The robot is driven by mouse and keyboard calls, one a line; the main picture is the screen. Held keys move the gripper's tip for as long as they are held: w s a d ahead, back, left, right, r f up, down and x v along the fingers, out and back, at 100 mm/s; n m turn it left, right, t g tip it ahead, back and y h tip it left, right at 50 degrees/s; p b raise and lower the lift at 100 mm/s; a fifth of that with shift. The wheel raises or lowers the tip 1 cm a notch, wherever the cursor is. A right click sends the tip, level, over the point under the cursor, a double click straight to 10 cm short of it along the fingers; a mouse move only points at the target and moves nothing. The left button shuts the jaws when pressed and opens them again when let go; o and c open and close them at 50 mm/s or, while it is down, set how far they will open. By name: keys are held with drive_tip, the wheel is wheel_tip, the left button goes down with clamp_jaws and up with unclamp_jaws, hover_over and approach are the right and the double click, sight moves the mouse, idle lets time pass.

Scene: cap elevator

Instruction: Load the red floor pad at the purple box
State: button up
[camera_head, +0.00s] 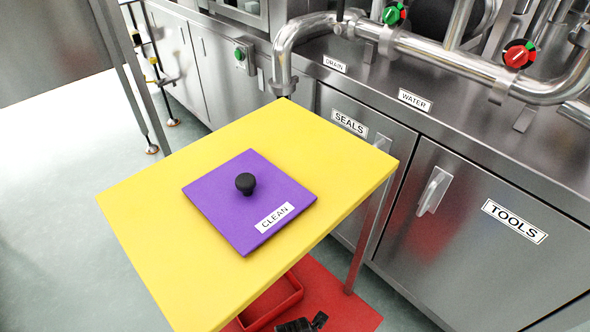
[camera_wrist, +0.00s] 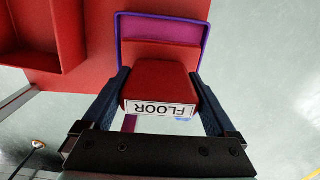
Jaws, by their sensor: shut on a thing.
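My gripper (camera_wrist: 160,78) is shut on the red floor pad (camera_wrist: 158,86), a red block with a white FLOOR label that reads upside down in the wrist view. One dark finger presses on each side of it. In the head view, a purple square panel (camera_head: 220,205) with a black knob and a CLEAN label lies on the yellow table. The pad is hidden there.
The yellow table top (camera_head: 150,215) hides most of the space below. Under it lies a red mat (camera_head: 350,312) with a red open tray (camera_head: 275,302), also in the wrist view (camera_wrist: 35,45). Steel cabinets (camera_head: 470,230) and a table leg (camera_head: 368,230) stand at the right.

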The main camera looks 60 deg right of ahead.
drive_tip(key=shift+r+p, duration=2.1)
drive_tip(key=shift+r, duration=0.1)
